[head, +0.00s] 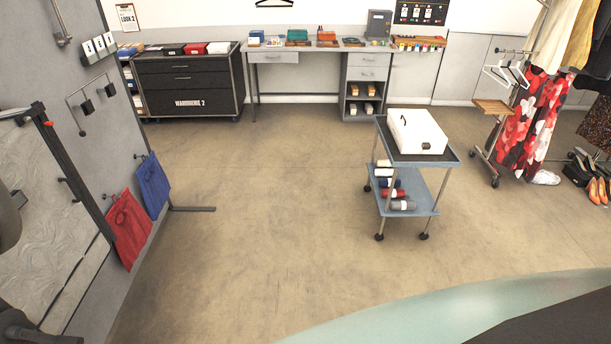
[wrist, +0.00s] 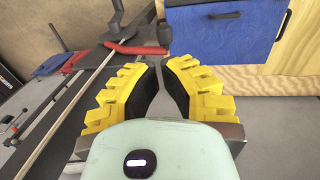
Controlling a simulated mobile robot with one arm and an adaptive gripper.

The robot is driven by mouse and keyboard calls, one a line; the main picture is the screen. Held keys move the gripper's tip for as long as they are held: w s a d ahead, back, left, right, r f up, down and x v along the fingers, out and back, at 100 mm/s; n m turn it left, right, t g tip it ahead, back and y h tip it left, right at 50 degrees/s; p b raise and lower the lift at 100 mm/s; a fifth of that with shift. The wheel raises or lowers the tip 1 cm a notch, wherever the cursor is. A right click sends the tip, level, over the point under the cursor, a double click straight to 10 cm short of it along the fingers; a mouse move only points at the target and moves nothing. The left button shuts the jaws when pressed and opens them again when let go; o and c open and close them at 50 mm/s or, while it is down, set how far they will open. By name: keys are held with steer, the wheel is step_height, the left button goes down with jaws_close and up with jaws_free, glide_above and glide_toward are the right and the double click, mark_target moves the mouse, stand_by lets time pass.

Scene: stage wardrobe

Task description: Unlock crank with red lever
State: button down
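In the wrist view a red lever (wrist: 137,48) with a dark end lies just beyond my gripper (wrist: 160,68). Next to it is a dark crank-like part (wrist: 116,30) with an upright handle, on or by a long rail. My gripper's yellow fingers point toward the red lever and appear apart from it. The dark pads converge toward the tips with nothing visible between them; how far apart the tips are is unclear. In the head view a small red tip (head: 48,123) shows on the dark frame of the left panel; I cannot tell if it is the same lever.
In the head view red cloth (head: 130,232) and blue cloth (head: 153,187) hang on the left panel. A cart (head: 437,158) stands right of centre. The middle floor is clear.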

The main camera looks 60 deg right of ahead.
steer(key=shift+w+d+f+p, duration=0.15)
steer(key=shift+f+p, duration=0.75)
steer(key=shift+f, duration=0.25)
steer(key=shift+w+d+f+p, duration=0.1)
steer(key=shift+f+p, duration=0.75)
steer(key=shift+f, duration=0.25)
steer(key=shift+w+d+f, duration=0.1)
steer(key=shift+w+f, duration=0.05)
steer(key=shift+f, duration=0.9)
steer(key=shift+f, duration=0.15)
steer(key=shift+f+t+h+b, duration=0.6)
steer(key=shift+f+h+b, duration=0.15)
steer(key=shift+b, duration=0.5)
steer(key=shift+s+a+f, duration=0.1)
steer(key=shift+s+a, duration=0.1)
steer(key=shift+s+a+f+t+h+b, duration=0.1)
steer(key=shift+f+t+h+b, duration=0.7)
steer(key=shift+b, duration=0.85)
steer(key=shift+r, duration=0.5)
steer(key=shift+r+p, duration=0.7)
steer(key=shift+p, duration=0.2)
